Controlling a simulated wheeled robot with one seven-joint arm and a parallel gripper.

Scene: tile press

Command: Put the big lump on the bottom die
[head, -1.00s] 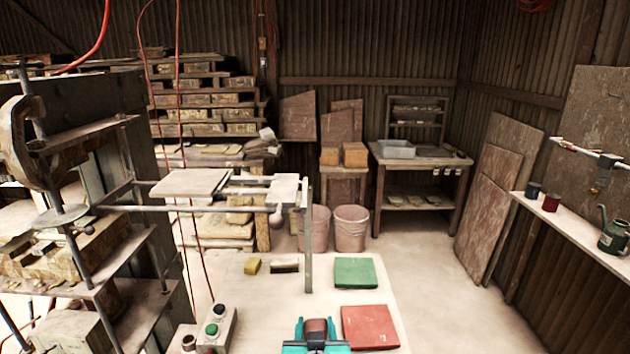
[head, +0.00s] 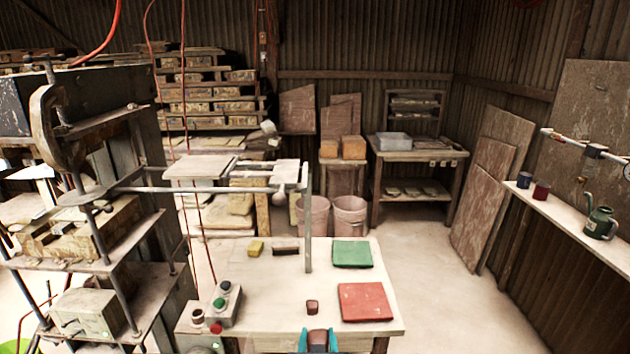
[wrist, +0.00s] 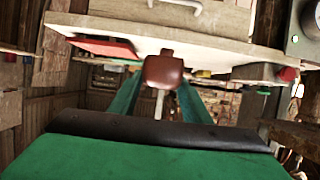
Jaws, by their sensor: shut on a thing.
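My gripper (head: 318,340) has teal fingers and shows at the bottom edge of the head view, in front of the table. It is shut on a brown lump, the big lump, which fills the space between the fingers in the wrist view (wrist: 163,72). A smaller-looking brown lump (head: 312,307) lies on the table near its front edge, just beyond my gripper. The press (head: 150,190) stands at the left. A tan block with a recessed top (head: 80,232) sits on its middle plate and looks like the bottom die, though I cannot be sure.
The pale table (head: 275,290) holds a red mat (head: 365,302), a green mat (head: 352,254), a yellow sponge (head: 256,247) and a brown brush-like block (head: 286,248). A button box (head: 225,303) stands at its left edge. Press rods and plates crowd the left. Floor is clear at right.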

